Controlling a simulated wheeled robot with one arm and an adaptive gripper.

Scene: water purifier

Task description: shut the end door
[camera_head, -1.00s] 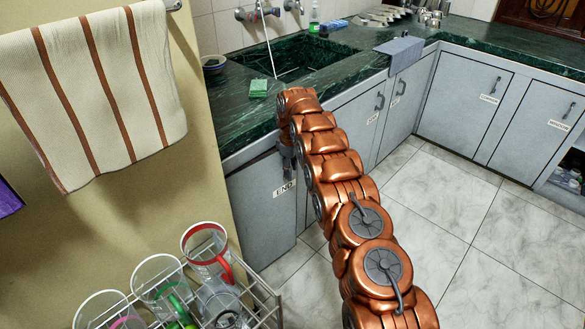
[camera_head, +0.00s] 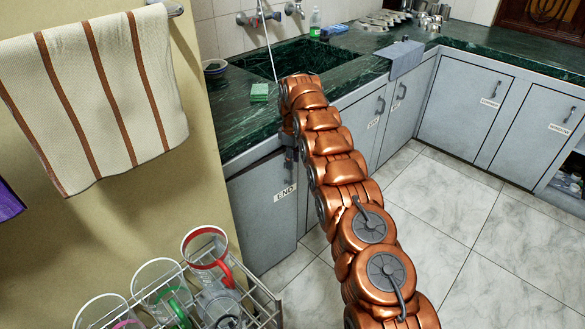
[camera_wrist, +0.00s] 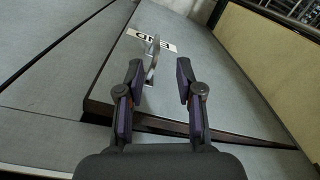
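The end door (camera_head: 262,225) is a grey panel under the left end of the green counter, with a white END label (camera_head: 285,193). In the wrist view the door (camera_wrist: 190,85) stands ajar, with a dark gap along its near edge. Its metal handle (camera_wrist: 153,60) sits beside the upside-down label. My gripper (camera_wrist: 158,68) is open, its two dark fingers apart, with the handle showing between them, closer to the left finger. I cannot tell whether a finger touches it. In the head view my gripper (camera_head: 290,155) is small and partly hidden by my copper arm, close to the door.
A wire rack with plastic cups (camera_head: 205,250) stands at the lower left, near the end door. A striped towel (camera_head: 95,100) hangs on the left wall. Other grey cabinets (camera_head: 462,105) line the counter. The tiled floor (camera_head: 440,215) at the right is clear.

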